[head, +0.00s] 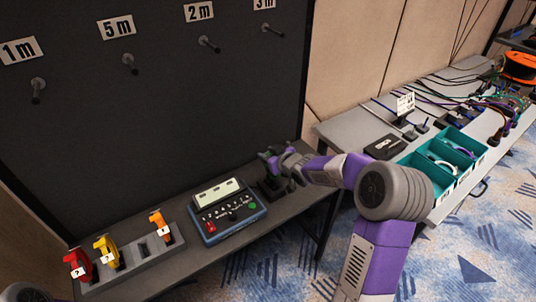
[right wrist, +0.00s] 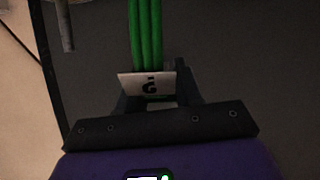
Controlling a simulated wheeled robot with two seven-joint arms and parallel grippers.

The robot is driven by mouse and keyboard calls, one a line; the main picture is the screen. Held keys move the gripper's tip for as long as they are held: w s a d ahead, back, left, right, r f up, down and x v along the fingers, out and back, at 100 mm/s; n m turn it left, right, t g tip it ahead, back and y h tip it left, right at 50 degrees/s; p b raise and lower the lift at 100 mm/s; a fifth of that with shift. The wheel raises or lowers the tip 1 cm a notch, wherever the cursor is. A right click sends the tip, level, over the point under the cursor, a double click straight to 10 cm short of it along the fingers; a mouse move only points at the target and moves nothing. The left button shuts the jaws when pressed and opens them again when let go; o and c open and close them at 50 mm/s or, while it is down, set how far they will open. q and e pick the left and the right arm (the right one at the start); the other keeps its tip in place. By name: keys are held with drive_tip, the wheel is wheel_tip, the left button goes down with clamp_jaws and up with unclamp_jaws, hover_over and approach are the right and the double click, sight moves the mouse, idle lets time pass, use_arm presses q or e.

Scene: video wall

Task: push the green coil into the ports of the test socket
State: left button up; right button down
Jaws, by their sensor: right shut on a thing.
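My right gripper (head: 281,164) is shut on the green coil (head: 268,157), above the right end of the dark bench. In the right wrist view the green coil (right wrist: 146,35) shows as several upright green strands, with a white tag (right wrist: 148,86) in front of the fingers (right wrist: 158,98). A black block (head: 268,189), which looks like the test socket, stands on the bench just below the gripper. I cannot tell whether the coil touches it; its ports and the coil's plug ends are hidden. My left gripper is not in view.
A tester with a screen and keys (head: 227,209) stands left of the block. A grey rack (head: 132,264) further left holds red, yellow and orange coils. A dark panel with pegs (head: 150,110) rises behind. A grey table (head: 352,132) with teal bins stands right.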

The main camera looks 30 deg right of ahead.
drive_tip(key=shift+f, duration=0.25)
idle(0.4)
drive_tip(key=shift+f+b, duration=0.3)
drive_tip(key=shift+f, duration=0.15)
idle(0.4)
drive_tip(key=shift+f+b, duration=0.45)
drive_tip(key=shift+f, duration=0.1)
idle(0.4)
drive_tip(key=shift+f+b, duration=0.3)
drive_tip(key=shift+f, duration=0.05)
drive_tip(key=c, duration=0.7)
unclamp_jaws()
